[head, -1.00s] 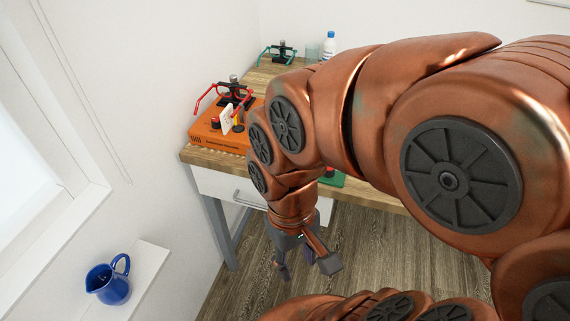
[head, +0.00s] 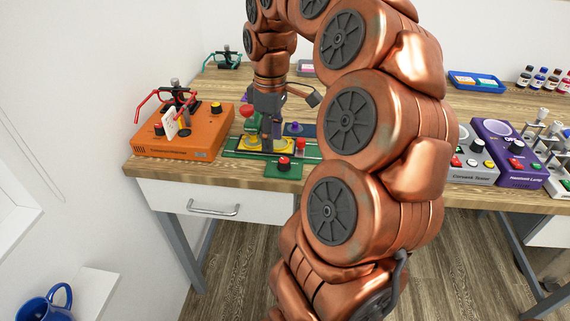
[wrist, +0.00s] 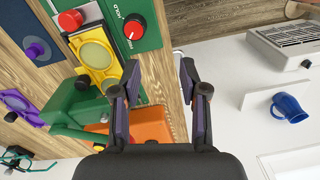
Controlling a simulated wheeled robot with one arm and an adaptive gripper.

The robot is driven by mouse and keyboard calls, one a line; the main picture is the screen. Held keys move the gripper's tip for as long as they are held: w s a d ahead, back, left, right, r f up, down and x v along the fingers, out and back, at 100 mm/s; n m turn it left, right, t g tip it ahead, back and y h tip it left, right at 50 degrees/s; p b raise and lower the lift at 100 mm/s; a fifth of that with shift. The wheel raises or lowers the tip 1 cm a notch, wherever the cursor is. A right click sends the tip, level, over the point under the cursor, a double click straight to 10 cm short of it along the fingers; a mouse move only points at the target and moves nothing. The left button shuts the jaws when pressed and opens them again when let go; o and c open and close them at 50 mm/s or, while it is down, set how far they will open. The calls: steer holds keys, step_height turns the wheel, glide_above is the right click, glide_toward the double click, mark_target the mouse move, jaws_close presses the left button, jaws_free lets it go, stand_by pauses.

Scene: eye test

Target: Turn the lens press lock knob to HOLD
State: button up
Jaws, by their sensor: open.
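The lock knob (head: 284,163) is red and sits on a small green plate at the front of the lens press (head: 232,152). In the wrist view the knob (wrist: 133,28) stands between the words HOLD and PRESS; its pointer is too small to read surely. The press has a green body (wrist: 75,108) and a yellow lens holder (wrist: 97,55). My gripper (head: 271,143) points down over the press in the head view. In the wrist view my gripper (wrist: 160,68) is open and empty, with the knob beyond its fingertips, up and left, apart from them.
An orange box (head: 185,135) with red glasses on it stands left of the press. A red-topped post (head: 301,144) rises beside the lens holder. Grey and purple devices (head: 500,142) stand to the right. A blue jug (wrist: 288,108) is on a side shelf. Bare wood (head: 220,175) lies in front.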

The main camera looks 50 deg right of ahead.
glide_above(285, 160)
steer(key=shift+d+f, duration=0.15)
steer(key=shift+f, duration=4.2)
jaws_close()
